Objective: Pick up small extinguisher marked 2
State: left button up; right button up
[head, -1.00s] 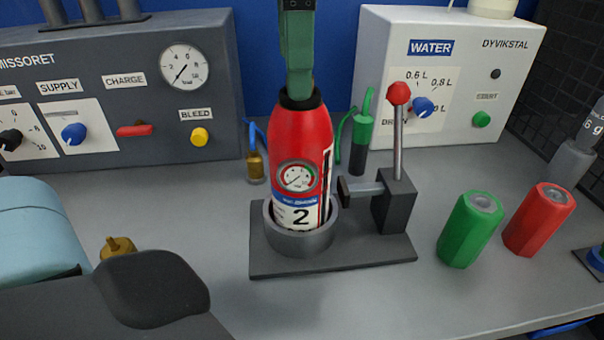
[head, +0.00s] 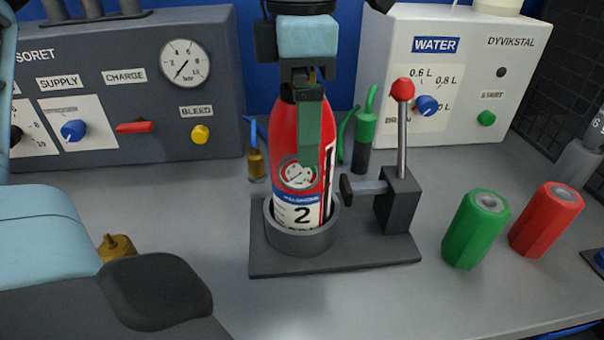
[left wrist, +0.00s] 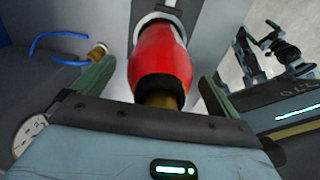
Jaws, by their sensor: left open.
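The small red extinguisher marked 2 (head: 287,180) stands upright in a grey ring cup (head: 300,238) on a dark base plate, with a gauge and label facing me. My left gripper (head: 308,135) is at its upper part, pointing down; one green finger hangs in front of it and hides part of the gauge. The other finger is hidden in the head view. In the left wrist view the open fingers (left wrist: 157,72) are on either side of the extinguisher (left wrist: 158,62), with gaps beside it. My right gripper is not in view.
A clamp with a red-knobbed lever (head: 402,90) stands right of the extinguisher, its pad close by. A green canister (head: 475,230) and red canister (head: 546,220) stand further right.

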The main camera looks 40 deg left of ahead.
pick_arm(q)
jog(key=c, duration=1.9)
jog(key=shift+c, duration=0.2)
jog(key=shift+r, duration=0.15)
